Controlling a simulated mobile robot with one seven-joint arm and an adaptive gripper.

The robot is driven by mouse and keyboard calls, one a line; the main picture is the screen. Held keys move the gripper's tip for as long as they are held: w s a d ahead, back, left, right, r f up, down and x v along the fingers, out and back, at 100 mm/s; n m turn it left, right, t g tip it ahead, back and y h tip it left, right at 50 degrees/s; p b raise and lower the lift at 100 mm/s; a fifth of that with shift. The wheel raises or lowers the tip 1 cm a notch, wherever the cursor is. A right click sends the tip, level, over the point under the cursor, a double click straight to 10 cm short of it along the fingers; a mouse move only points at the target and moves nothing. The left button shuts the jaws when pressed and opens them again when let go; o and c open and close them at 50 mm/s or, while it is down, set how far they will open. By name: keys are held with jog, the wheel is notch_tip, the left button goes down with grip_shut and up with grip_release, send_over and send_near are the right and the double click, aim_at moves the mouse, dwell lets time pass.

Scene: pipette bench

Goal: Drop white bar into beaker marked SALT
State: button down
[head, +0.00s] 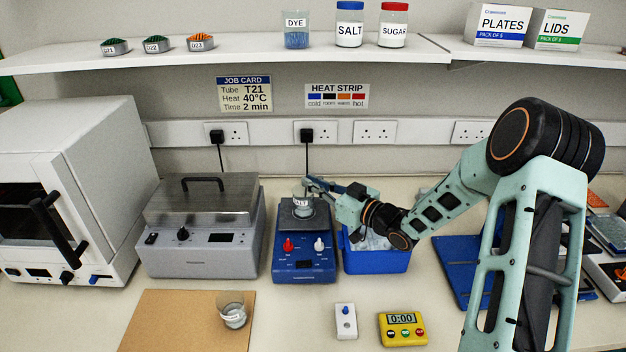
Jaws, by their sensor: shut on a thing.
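The beaker marked SALT (302,204) stands upright on the dark top plate of the blue stirrer (304,262). My gripper (308,183) reaches in from the right, with its fingertips at the beaker's rim, over its opening. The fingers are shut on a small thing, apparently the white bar. The bar itself is too small and too covered by the fingers to make out. I cannot tell whether the fingertips touch the glass.
A grey lidded bath (203,250) stands left of the stirrer and a blue tub (377,262) right of it, under my wrist. Another beaker (233,316) is on the brown mat (160,325). A yellow timer (403,328) and a small white box (346,322) lie in front.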

jog(key=shift+f, duration=0.65)
jog(key=c, duration=2)
grip_release()
jog(key=v, duration=1.2)
